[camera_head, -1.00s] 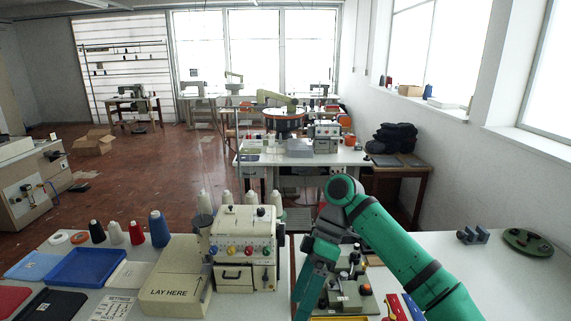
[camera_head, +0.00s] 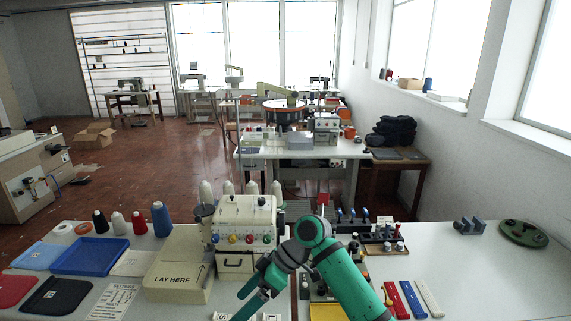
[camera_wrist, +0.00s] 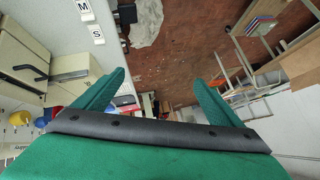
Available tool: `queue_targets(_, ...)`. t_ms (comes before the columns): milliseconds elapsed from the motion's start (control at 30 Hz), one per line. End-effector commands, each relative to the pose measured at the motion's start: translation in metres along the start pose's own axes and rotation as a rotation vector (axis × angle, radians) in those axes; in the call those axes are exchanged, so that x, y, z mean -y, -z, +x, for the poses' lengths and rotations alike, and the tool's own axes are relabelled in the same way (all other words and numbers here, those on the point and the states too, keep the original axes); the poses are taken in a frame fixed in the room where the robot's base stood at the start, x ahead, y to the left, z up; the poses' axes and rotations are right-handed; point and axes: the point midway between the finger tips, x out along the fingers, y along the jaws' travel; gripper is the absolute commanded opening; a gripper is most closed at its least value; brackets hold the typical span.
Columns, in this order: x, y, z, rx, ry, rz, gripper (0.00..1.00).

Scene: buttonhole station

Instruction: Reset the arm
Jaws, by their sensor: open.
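My green arm stands over the front of the white worktable in the head view, bent at a rounded elbow joint. My gripper (camera_wrist: 160,92) shows in the wrist view with its two green fingers spread wide apart and nothing between them. In the head view the forearm points down and to the left, in front of the cream buttonhole machine (camera_head: 243,222), and the fingertips run out of the bottom of the picture. In the wrist view, the floor and furniture lie beyond the fingers.
Left of the machine are a cream box marked LAY HERE (camera_head: 176,281), a blue tray (camera_head: 90,256) and several thread cones (camera_head: 161,224). Right of my arm lie red, blue and white strips (camera_head: 411,299), a blue-grey clamp (camera_head: 469,226) and a green disc (camera_head: 523,234). The table's right part is mostly clear.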

Motion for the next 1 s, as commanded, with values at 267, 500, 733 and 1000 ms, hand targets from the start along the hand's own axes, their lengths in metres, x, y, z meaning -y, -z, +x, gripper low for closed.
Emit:
queue_targets(267, -0.014, 0.046, 0.078, -0.276, -0.087, 0.039, 0.9)
queue_targets(500, -0.022, 0.074, 0.123, -0.506, -0.172, 0.124, 0.9)
queue_targets(733, -0.026, 0.083, 0.154, -0.709, -0.264, 0.239, 0.9)
queue_targets(1000, -0.026, 0.066, 0.181, -0.906, -0.392, 0.407, 0.9)
